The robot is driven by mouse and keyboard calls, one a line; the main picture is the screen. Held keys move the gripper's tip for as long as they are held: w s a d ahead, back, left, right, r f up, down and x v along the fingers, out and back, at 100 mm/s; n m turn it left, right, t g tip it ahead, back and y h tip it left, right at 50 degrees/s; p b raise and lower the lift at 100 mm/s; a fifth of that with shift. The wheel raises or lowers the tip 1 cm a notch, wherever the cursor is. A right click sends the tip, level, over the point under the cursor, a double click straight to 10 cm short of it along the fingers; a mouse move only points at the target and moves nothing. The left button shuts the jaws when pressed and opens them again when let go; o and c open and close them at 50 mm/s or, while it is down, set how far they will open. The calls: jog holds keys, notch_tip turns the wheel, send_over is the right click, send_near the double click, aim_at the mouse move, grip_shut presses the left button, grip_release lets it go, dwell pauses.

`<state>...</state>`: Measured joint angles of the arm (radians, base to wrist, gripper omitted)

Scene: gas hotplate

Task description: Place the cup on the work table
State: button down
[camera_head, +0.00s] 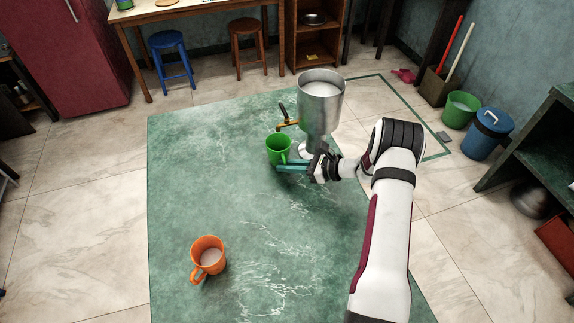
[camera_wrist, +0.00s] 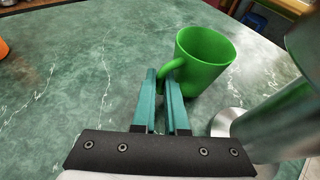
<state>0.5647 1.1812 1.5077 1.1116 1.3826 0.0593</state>
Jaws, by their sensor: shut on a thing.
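A green cup (camera_head: 279,148) is at the far part of the green work table (camera_head: 190,190), beside the metal dispenser and below its tap. My gripper (camera_head: 284,166) reaches it from the right, with its teal fingers at the cup. In the wrist view the fingers (camera_wrist: 165,90) are shut on the handle of the green cup (camera_wrist: 205,58). The cup looks upright and empty. I cannot tell whether its base touches the table.
A metal dispenser (camera_head: 321,100) with a brass tap (camera_head: 288,123) stands close to the cup. An orange cup (camera_head: 208,257) with pale contents stands at the near left.

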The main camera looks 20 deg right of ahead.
jog(key=shift+f, duration=0.15)
jog(key=c, duration=0.9)
grip_release()
jog(key=shift+c, duration=0.2)
